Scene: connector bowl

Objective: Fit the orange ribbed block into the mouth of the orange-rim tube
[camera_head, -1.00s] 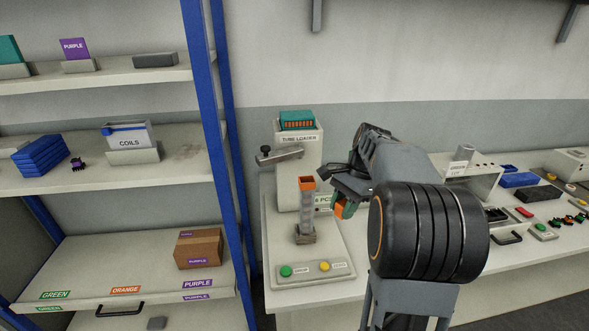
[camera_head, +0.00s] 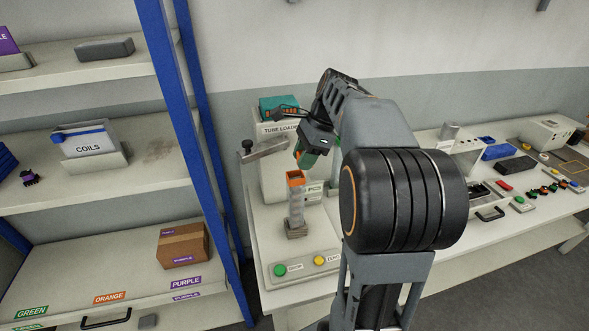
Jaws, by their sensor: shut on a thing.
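The orange-rim tube (camera_head: 296,206) stands upright and clear-walled on a small grey base in front of the tube loader. Its square orange mouth (camera_head: 295,177) faces up. My gripper (camera_head: 308,157) is shut on a small block, just above and slightly right of the tube mouth. The orange ribbed block (camera_head: 299,155) shows as an orange and green piece at the jaws, tilted and apart from the rim. My arm and gripper hide part of the block.
The tube loader (camera_head: 272,180) stands behind the tube, with a grey lever (camera_head: 262,150) sticking out left of my gripper. A panel with a green button (camera_head: 280,270) and a yellow button (camera_head: 319,260) lies in front. A blue shelf post (camera_head: 187,120) rises at left.

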